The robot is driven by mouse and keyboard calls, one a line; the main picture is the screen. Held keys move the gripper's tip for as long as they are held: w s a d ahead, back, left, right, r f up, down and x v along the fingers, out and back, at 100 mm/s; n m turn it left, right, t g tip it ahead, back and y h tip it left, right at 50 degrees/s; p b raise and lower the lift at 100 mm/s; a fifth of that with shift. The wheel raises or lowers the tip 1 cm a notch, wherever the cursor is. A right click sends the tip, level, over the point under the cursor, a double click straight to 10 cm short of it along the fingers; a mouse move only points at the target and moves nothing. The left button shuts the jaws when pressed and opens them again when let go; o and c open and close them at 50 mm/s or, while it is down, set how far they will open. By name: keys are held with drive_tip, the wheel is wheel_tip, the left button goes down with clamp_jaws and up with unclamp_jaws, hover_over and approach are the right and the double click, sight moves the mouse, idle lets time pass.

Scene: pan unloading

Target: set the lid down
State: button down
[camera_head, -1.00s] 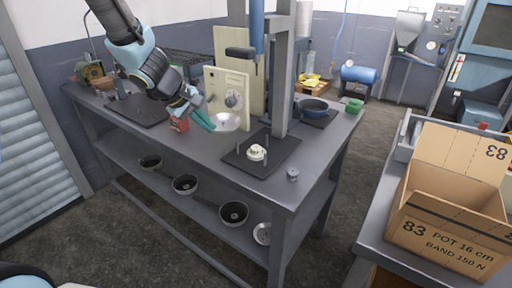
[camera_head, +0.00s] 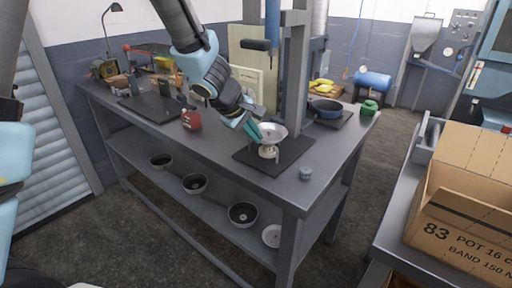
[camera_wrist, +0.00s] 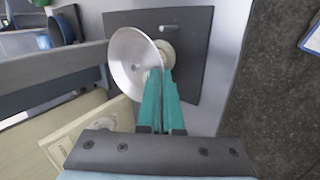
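The lid (camera_head: 273,131) is a pale, shallow, cone-like dish. It is over the dark mat (camera_head: 300,152) on the workbench, just above a small white round fitting (camera_head: 268,153); whether they touch I cannot tell. My gripper (camera_head: 250,130) reaches it from the left, with teal fingers close together at its edge. In the wrist view the lid (camera_wrist: 132,62) fills the space left of the fingertips (camera_wrist: 158,78), its hollow side partly facing the camera. The fitting (camera_wrist: 166,54) shows partly behind it. The exact grip point is hard to see.
A thin upright post stands on the mat by a tall grey column (camera_head: 294,80). A small grey cylinder (camera_head: 305,173) is near the front corner.

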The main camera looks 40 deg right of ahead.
drive_tip(key=shift+f+b, duration=0.35)
drive_tip(key=shift+f, duration=0.85)
drive_tip(key=c, duration=1.5)
unclamp_jaws()
drive_tip(key=shift+f, duration=0.15)
drive_tip(key=shift+c, duration=0.2)
drive_tip(key=o, duration=0.5)
drive_tip(key=shift+c, duration=0.2)
drive_tip(key=shift+r, duration=0.25)
drive_tip(key=w+p+v, duration=0.1)
drive_tip(key=p+v, duration=0.2)
drive_tip(key=v, duration=0.8)
drive_tip(key=shift+s+a+r, duration=0.3)
drive_tip(key=shift+s+r, duration=0.05)
drive_tip(key=shift+s, duration=0.15)
